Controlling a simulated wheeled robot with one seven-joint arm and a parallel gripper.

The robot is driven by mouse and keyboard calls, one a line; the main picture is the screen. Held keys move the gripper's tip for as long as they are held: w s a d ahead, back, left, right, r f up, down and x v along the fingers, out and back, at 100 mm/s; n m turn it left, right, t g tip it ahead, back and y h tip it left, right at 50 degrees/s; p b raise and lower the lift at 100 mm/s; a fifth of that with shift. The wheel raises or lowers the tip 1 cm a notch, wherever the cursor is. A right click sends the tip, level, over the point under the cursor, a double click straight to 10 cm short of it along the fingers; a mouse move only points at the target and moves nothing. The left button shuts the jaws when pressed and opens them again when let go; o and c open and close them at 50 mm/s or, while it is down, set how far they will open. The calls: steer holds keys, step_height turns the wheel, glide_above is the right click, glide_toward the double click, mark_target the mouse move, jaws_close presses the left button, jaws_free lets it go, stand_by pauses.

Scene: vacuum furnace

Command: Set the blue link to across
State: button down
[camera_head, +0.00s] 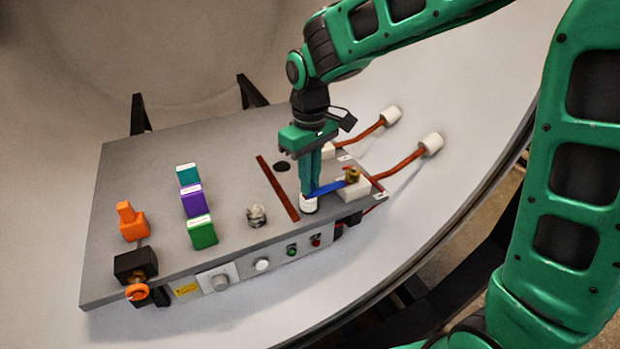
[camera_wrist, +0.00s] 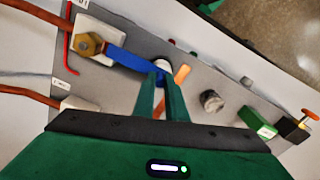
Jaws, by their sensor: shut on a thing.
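The blue link (camera_head: 326,188) is a flat bar running from a brass nut (camera_head: 352,175) on a white block to a white knob-like end (camera_head: 309,204). In the wrist view the blue link (camera_wrist: 128,61) runs from the brass nut (camera_wrist: 90,44) at upper left toward my fingertips. My gripper (camera_head: 310,193) points down from above and is shut on the link's white end. In the wrist view my gripper (camera_wrist: 163,75) has its two green fingers at this end, which they partly hide.
A dark red strip (camera_head: 278,188) lies left of the link. A clear knob (camera_head: 256,216), a green block (camera_head: 203,232), a purple block (camera_head: 193,200), a teal block (camera_head: 187,174) and an orange part (camera_head: 132,221) stand farther left. Copper rods (camera_head: 405,162) run to the right.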

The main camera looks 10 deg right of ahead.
steer(key=c, duration=1.8)
jaws_free()
steer(key=shift+o, duration=0.2)
step_height(320, 180, up, 11)
steer(key=shift+d+f, duration=0.1)
steer(key=shift+f, duration=0.05)
steer(key=s+d+f+m, duration=0.1)
steer(key=s+d+m, duration=0.25)
steer(key=d, duration=0.65)
steer(key=s+d+f+m, duration=0.1)
steer(key=s+d+m, duration=0.3)
steer(key=d, duration=0.6)
steer(key=s+d+f+m, duration=0.3)
steer(key=s+d, duration=0.2)
steer(key=s, duration=0.4)
steer(key=s+d+f+m, duration=0.3)
steer(key=s+d, duration=0.2)
steer(key=s, duration=0.4)
steer(key=shift+s, duration=0.15)
